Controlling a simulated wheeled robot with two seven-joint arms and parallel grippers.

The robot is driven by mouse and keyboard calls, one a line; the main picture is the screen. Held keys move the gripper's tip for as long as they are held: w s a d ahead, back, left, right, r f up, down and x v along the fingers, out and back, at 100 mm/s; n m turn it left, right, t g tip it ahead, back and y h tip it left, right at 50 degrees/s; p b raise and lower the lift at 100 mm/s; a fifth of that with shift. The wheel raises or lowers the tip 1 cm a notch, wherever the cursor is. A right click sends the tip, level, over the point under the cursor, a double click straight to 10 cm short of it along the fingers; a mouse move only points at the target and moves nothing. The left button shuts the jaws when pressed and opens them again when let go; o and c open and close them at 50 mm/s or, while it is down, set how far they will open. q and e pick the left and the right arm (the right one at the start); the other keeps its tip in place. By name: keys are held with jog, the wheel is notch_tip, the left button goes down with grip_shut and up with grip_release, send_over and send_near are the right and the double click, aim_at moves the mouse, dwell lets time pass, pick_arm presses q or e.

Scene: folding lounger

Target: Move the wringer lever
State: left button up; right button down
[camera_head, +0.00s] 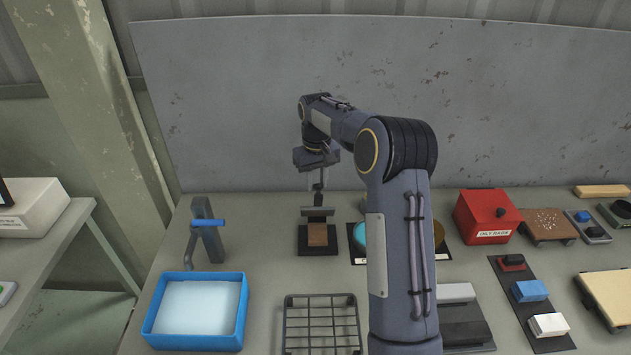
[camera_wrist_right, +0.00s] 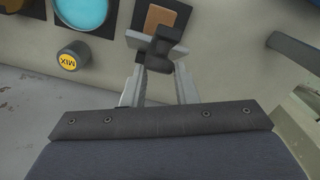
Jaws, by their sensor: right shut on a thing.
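A grey upright post (camera_head: 203,232) with a blue bar (camera_head: 208,223) and a bent grey arm (camera_head: 191,248) stands at the back left, behind the blue basin; it looks like the wringer with its lever. My right gripper (camera_head: 317,184) is to the right of it, apart from it, above a black pad with a brown square (camera_head: 317,234). In the right wrist view the gripper (camera_wrist_right: 160,75) is shut on a small dark piece (camera_wrist_right: 160,52). A grey bar (camera_head: 318,211) shows below the gripper, over the pad. My left gripper is not in view.
The blue basin (camera_head: 157,318) and a wire rack (camera_head: 321,322) are at the front. A red box (camera_head: 487,216) and several blocks stand at the right. In the right wrist view a yellow-topped MIX knob (camera_wrist_right: 70,62) is beside the pad. A wall panel (camera_head: 230,100) closes the back.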

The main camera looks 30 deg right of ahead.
jog(key=shift+s+d+f, duration=0.1)
jog(key=shift+d, duration=0.35)
jog(key=c, duration=1.5)
grip_release()
jog(key=o, duration=0.4)
jog(key=shift+d+f, duration=0.15)
jog(key=shift+c, duration=0.2)
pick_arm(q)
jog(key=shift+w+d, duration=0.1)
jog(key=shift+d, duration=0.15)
pick_arm(e)
jog(key=shift+a+r, duration=0.2)
jog(key=shift+a, duration=0.05)
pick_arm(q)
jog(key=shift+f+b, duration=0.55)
pick_arm(e)
notch_tip(320, 180, up, 8)
jog(key=shift+f, duration=0.15)
jog(key=shift+f, duration=0.1)
